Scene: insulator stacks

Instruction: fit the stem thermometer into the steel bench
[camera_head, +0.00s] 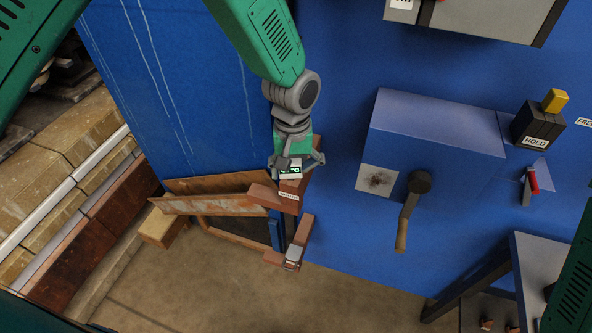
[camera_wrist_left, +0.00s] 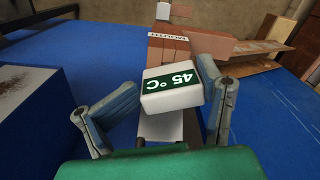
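The stem thermometer (camera_head: 291,169) has a white head with a green display. In the left wrist view it (camera_wrist_left: 172,88) reads 45 °C upside down. My left gripper (camera_head: 296,160) has its fingers on both sides of this head, seemingly touching it. The stem is hidden. A grey-topped bench with blue legs (camera_head: 540,258), perhaps the steel bench, stands at the lower right, partly cut off. My right gripper is out of view.
A blue cabinet with a crank handle (camera_head: 408,215) stands right of my left gripper. A HOLD box with a yellow knob (camera_head: 540,125) is further right. Another brown block (camera_head: 303,230) and wooden boards (camera_head: 205,203) lie below and left. Stacked timber is at the far left.

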